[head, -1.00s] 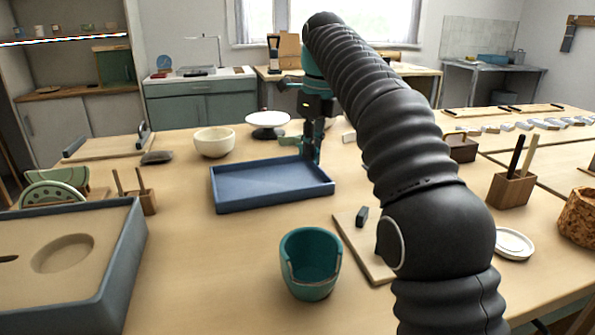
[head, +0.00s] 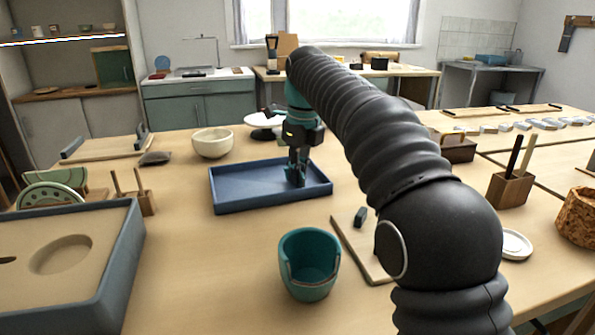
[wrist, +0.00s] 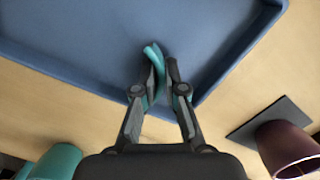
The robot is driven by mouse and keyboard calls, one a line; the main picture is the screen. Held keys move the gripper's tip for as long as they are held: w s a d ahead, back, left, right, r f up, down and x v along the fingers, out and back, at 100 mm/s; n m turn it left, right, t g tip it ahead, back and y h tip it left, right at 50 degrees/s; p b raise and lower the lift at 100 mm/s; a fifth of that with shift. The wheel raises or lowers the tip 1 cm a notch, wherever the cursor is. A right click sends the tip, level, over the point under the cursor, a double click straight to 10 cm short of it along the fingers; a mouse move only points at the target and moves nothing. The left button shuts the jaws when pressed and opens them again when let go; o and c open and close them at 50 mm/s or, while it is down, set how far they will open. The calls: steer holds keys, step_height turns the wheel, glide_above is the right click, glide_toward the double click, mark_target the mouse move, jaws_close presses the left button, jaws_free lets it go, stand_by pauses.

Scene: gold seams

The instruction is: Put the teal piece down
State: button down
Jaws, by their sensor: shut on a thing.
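The teal piece (wrist: 153,62) is a thin curved shard. It stands on edge between the fingertips of my gripper (wrist: 164,75), which is shut on it. In the head view my gripper (head: 297,181) points down into the right part of the blue tray (head: 232,203). The piece is low over the tray floor; I cannot tell whether it touches. In the head view the fingers mostly hide it. A teal cup (head: 308,262) with a gap in its wall stands on the table in front of the tray.
A cream bowl (head: 212,142) stands behind the tray, and a board (head: 352,246) with a small dark block lies to its right front. The wrist view shows a maroon cup (wrist: 290,150) near a dark square. The tray's left part is empty.

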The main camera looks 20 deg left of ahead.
steer(key=shift+f, duration=0.15)
steer(key=c, duration=1.2)
jaws_free()
steer(key=shift+c, duration=0.2)
steer(key=shift+s+d+r, duration=0.1)
steer(key=shift+d+r, duration=0.1)
steer(key=shift+r, duration=1.75)
steer(key=shift+s+d+r, duration=0.1)
steer(key=shift+d+r, duration=0.05)
steer(key=shift+r, duration=1.8)
